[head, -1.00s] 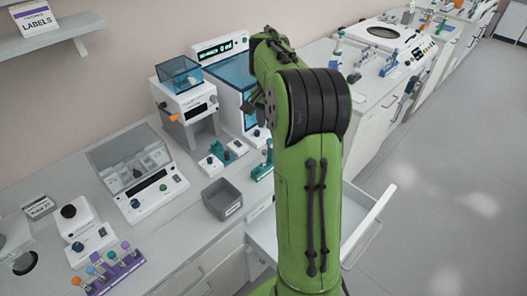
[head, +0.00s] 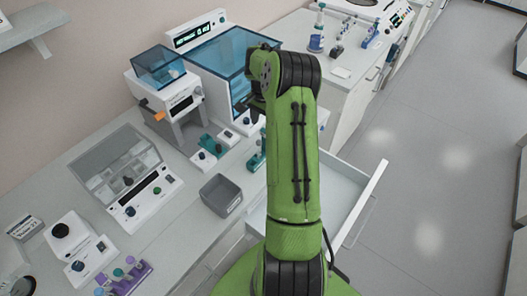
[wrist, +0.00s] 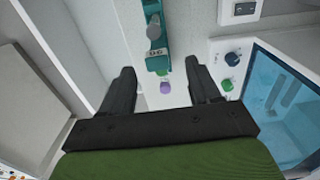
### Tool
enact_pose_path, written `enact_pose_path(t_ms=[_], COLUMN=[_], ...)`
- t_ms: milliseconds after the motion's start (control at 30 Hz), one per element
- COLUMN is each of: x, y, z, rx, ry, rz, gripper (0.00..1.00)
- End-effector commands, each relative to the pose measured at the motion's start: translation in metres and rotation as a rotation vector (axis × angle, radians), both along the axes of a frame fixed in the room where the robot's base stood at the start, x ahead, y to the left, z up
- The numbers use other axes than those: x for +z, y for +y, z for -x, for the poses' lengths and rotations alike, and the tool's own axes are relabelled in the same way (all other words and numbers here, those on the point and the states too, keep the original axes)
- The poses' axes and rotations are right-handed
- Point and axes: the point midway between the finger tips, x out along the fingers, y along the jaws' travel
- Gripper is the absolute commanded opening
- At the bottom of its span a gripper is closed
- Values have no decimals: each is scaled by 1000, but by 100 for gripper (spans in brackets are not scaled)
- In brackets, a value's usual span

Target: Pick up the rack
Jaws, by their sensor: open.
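A teal rack (wrist: 154,38) with a small dark-on-light label and a grey round part shows at the top middle of the wrist view. A small tube with a green and purple end (wrist: 165,84) is at its near end. My gripper (wrist: 161,72) is open, its two dark fingers apart on either side of the rack's near end, with nothing held. In the head view my gripper (head: 252,106) is mostly hidden by my green arm. A teal piece (head: 256,162) beside my arm there is probably the same rack, partly hidden.
A purple rack with several coloured tubes (head: 127,279) stands at the lower left of the counter. A grey bin (head: 221,194) sits near the counter edge. A blue-lidded machine (head: 222,62) is behind my gripper. An open drawer (head: 367,206) juts out at the right.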

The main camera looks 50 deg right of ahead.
Motion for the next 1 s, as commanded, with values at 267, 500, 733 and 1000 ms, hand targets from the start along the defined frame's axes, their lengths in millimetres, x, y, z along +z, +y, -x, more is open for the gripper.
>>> enact_pose_path(t_ms=[267,500,733,1000], x=[-45,-52,-51,-51], y=[0,-1,-1,-1], z=[1,1,1,1], rx=[-1,0,0,0], ry=[2,0,0,0], rz=[-2,0,0,1], gripper=[62,62,30,0])
